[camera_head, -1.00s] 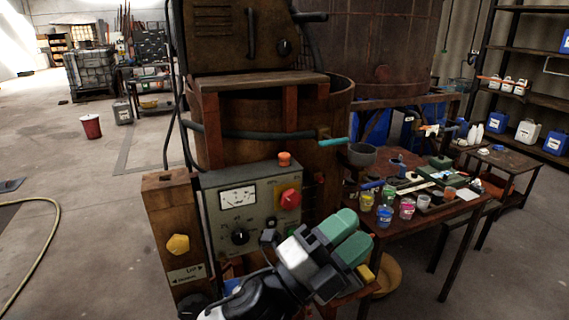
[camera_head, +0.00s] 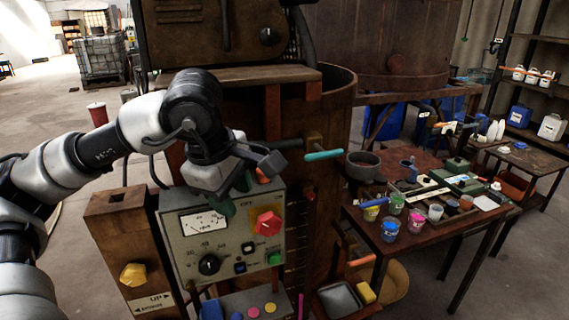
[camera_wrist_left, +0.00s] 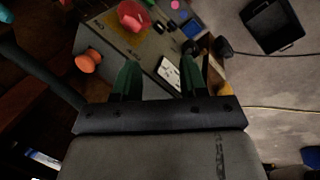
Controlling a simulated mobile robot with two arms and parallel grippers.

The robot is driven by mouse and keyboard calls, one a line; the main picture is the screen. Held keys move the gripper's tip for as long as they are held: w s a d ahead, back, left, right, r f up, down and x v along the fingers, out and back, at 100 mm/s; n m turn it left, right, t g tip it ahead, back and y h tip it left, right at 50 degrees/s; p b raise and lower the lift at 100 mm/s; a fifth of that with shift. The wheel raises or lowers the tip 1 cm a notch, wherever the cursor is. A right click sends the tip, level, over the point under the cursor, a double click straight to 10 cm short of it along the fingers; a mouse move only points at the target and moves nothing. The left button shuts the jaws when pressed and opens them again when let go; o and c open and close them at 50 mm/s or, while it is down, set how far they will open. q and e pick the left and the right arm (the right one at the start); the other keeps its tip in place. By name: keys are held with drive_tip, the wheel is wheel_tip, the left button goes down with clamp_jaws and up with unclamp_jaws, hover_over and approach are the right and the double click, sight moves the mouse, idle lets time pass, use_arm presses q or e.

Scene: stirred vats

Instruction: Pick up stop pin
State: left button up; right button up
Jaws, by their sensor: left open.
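An orange, spool-shaped piece stands on top of the grey control box (camera_head: 185,250); it may be the stop pin (camera_wrist_left: 88,61), but I cannot be sure. In the head view only a bit of it (camera_head: 263,175) shows behind my gripper. My left gripper (camera_head: 234,200) hangs over the box's top edge, with green fingers open and empty. In the left wrist view, the orange piece is left of the open fingers (camera_wrist_left: 159,70), outside the gap and apart from them. The box's white meter (camera_wrist_left: 168,71) shows between the fingers. My right gripper is not in view.
A red knob (camera_head: 268,222) sticks out of the box front. A pipe with a cyan handle (camera_head: 324,155) juts out to the right. A wooden post (camera_head: 122,240) stands left of the box. A table (camera_head: 400,245) with paint cups stands to the right.

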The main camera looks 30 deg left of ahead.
use_arm(q)
drive_tip(key=shift+y, duration=0.3)
drive_tip(key=w+p, duration=0.1)
drive_tip(key=w, duration=0.2)
drive_tip(key=w+a+r+p, duration=0.1)
drive_tip(key=w+p, duration=0.1)
drive_tip(key=w, duration=0.1)
drive_tip(key=w+a+p, duration=0.1)
drive_tip(key=w, duration=0.2)
drive_tip(key=shift+w+a+r, duration=0.1)
drive_tip(key=shift+w+r, duration=0.1)
drive_tip(key=shift+r, duration=0.05)
drive_tip(key=shift+w+a+p, duration=0.1)
drive_tip(key=shift+w+p, duration=0.45)
drive_tip(key=shift+w, duration=0.1)
drive_tip(key=x, duration=0.2)
drive_tip(key=shift+w+f, duration=0.3)
drive_tip(key=shift+w+f+p, duration=0.15)
drive_tip(key=shift+f+p, duration=0.15)
drive_tip(key=shift+f, duration=0.15)
drive_tip(key=shift+c, duration=1.1)
drive_tip(key=c, duration=0.4)
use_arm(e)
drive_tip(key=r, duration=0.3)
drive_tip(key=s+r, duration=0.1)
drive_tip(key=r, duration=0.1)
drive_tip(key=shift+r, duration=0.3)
